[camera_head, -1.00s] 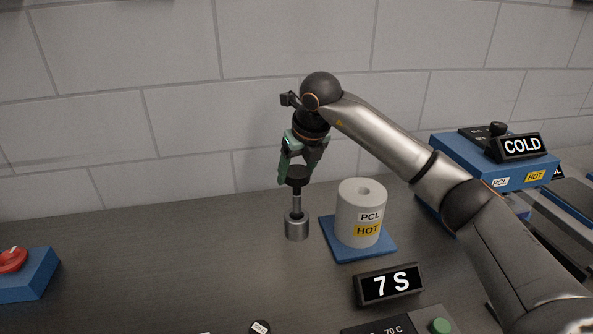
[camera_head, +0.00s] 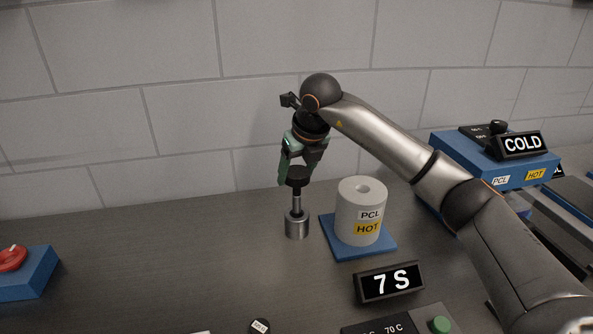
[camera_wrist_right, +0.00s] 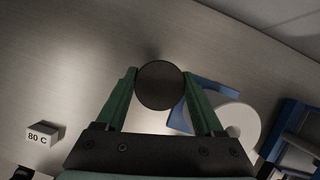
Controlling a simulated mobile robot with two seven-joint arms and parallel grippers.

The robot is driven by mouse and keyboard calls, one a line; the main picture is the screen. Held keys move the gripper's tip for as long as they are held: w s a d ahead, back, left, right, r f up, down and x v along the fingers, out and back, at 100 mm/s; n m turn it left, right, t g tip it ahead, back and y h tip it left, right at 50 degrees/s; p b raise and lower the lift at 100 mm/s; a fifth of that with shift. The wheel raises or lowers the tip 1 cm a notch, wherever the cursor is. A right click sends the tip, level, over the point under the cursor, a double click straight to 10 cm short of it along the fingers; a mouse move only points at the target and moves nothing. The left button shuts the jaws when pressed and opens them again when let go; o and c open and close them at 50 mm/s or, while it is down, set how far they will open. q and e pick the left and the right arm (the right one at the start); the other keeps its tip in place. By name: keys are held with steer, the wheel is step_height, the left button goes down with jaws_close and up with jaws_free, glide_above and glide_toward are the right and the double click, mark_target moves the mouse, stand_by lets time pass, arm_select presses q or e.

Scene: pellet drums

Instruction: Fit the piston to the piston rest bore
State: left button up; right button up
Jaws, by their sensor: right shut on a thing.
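My right gripper (camera_head: 298,176) is shut on the piston's dark round knob (camera_head: 297,183), which also shows between the green fingers in the right wrist view (camera_wrist_right: 160,86). The piston's thin metal rod (camera_head: 297,203) points straight down from the knob. Its lower end meets the short grey metal cylinder of the piston rest (camera_head: 297,226) on the table. I cannot tell how deep the rod sits in the bore, as the bore is hidden from this angle. In the wrist view the knob hides the rod and the rest. My left gripper is not in view.
A white drum (camera_head: 358,212) labelled PCL HOT stands on a blue pad (camera_head: 345,251) right of the rest. A "7 S" display (camera_head: 389,283) stands in front. The table left of the rest is clear.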

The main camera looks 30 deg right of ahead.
mark_target(297, 194)
steer(key=shift+f+b, duration=1.9)
steer(key=shift+f, duration=1.05)
steer(key=o, duration=1.5)
steer(key=shift+c, duration=0.2)
steer(key=shift+s+r, duration=0.1)
steer(key=shift+r, duration=0.25)
steer(key=v, duration=1.1)
steer(key=shift+s+r, duration=0.25)
steer(key=shift+r, duration=0.15)
